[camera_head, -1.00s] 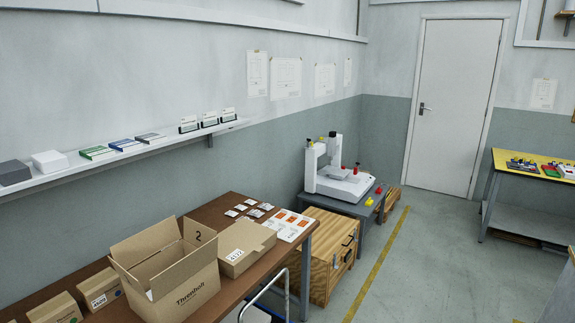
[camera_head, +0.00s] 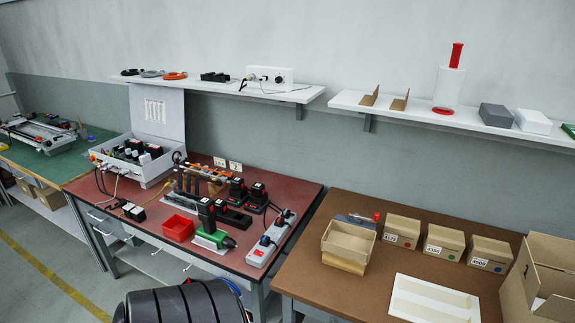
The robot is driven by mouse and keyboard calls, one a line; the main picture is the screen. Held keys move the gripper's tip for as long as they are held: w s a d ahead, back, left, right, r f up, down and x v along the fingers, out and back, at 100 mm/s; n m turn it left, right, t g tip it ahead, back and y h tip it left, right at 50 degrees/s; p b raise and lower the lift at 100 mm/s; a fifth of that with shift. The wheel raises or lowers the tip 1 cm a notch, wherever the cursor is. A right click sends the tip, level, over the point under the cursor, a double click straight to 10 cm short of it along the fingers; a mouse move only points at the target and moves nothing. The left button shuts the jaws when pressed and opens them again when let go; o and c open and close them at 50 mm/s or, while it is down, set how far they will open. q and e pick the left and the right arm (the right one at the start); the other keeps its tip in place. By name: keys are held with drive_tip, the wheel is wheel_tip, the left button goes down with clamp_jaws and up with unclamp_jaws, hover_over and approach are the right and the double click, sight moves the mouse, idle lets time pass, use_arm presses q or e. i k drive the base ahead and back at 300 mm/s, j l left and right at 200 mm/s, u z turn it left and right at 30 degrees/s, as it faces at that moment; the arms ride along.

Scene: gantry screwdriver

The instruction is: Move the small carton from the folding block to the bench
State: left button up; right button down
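The small carton (camera_head: 349,242) is an open-topped brown cardboard box. It sits on a pale wooden folding block (camera_head: 343,264), near the left end of the brown bench (camera_head: 300,281). The carton hides most of the block. Bare bench top shows in front of the block and to its right. Neither of my grippers is in view.
Several closed cartons with coloured dots (camera_head: 444,243) line the bench's back. A red-topped tool bench (camera_head: 160,218) adjoins left. A black ribbed object (camera_head: 185,303) stands before it.

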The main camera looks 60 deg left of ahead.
sight(351, 237)
drive_tip(key=u, duration=1.5)
